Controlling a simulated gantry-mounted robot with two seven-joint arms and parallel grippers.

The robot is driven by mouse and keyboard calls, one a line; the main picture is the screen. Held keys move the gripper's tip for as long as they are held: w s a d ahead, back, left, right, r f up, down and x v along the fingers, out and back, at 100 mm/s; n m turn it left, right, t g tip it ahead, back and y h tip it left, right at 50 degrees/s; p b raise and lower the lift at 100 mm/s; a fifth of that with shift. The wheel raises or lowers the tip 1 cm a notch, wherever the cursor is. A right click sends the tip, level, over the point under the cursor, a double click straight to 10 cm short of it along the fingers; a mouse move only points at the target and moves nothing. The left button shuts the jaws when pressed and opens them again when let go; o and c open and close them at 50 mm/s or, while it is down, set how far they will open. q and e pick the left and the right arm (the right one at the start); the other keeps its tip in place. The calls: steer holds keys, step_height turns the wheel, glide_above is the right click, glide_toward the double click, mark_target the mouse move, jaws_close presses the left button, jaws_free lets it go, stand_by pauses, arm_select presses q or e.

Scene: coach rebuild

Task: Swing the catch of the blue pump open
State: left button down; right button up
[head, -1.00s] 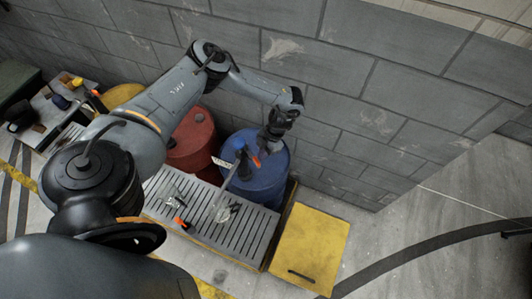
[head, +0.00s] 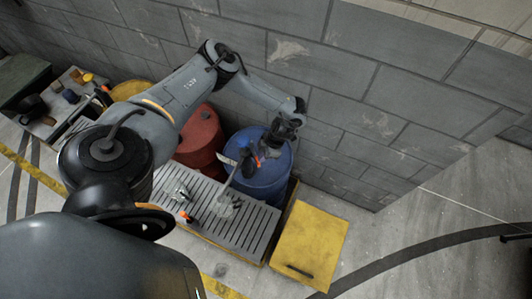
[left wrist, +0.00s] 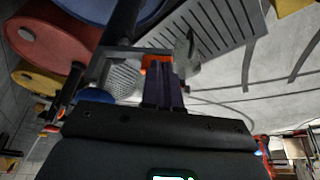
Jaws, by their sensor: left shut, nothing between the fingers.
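My right gripper is not in view.
The drum stands on a slotted grey grate (head: 245,232), with another orange-tipped tool (head: 187,217) on it. A red drum (head: 200,140) is to the left, a yellow panel (head: 310,245) to the right. A block wall (head: 370,110) rises close behind.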

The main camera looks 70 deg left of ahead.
arm_select(q)
steer(key=shift+s+d+m+t+y+p, duration=0.15)
steer(key=shift+s+m+y+p, duration=0.25)
steer(key=shift+m, duration=0.45)
steer(key=shift+s+m+t+y+p, duration=0.2)
steer(key=shift+s+m, duration=0.3)
steer(key=shift+m, duration=0.35)
